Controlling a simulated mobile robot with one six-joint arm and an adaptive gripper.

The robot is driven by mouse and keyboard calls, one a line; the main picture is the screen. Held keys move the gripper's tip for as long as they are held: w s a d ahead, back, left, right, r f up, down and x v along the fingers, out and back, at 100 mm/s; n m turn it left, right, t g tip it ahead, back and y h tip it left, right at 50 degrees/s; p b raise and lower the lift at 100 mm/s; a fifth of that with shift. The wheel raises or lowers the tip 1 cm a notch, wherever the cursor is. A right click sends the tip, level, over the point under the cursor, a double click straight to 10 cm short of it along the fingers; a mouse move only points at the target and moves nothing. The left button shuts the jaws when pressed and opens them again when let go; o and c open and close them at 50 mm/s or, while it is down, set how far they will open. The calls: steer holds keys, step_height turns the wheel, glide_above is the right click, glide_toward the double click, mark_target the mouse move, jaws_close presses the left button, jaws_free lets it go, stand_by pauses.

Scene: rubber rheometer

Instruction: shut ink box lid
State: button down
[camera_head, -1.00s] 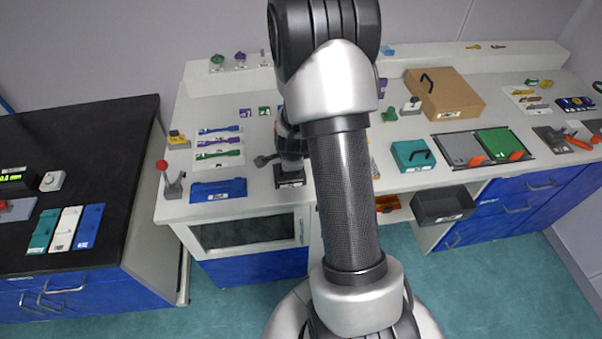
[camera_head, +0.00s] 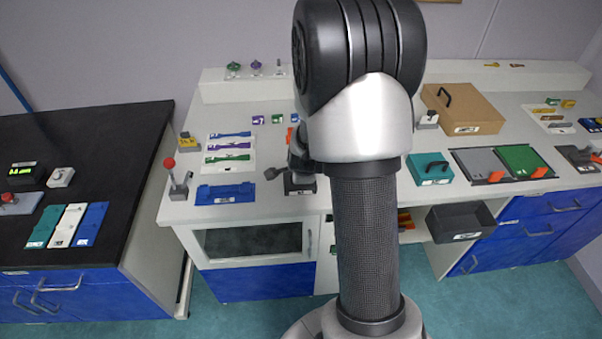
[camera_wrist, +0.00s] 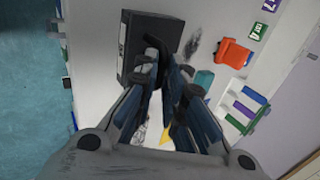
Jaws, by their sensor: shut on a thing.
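The ink box appears to be the small black box (camera_head: 300,185) with a white label, at the front edge of the white bench in the head view. My arm partly hides it there. In the wrist view the black box (camera_wrist: 140,30) fills the top middle, its label on the left side. My gripper (camera_wrist: 165,62) is at the near end of this box, its fingers closed around a dark curved piece that looks like the lid's handle. The fingers hide most of that piece, and I cannot tell how far the lid is down. The head view does not show the fingers clearly.
A dark flat piece (camera_head: 275,172) lies just left of the box. A blue tray (camera_head: 226,194) and red-knobbed lever (camera_head: 178,178) stand farther left. A teal box (camera_head: 430,170) is to the right. An orange item (camera_wrist: 234,53) lies behind the box.

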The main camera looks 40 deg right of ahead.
steer(key=c, duration=1.7)
jaws_free()
steer(key=v, duration=0.7)
steer(key=shift+r, duration=0.2)
steer(key=shift+s+a, duration=0.1)
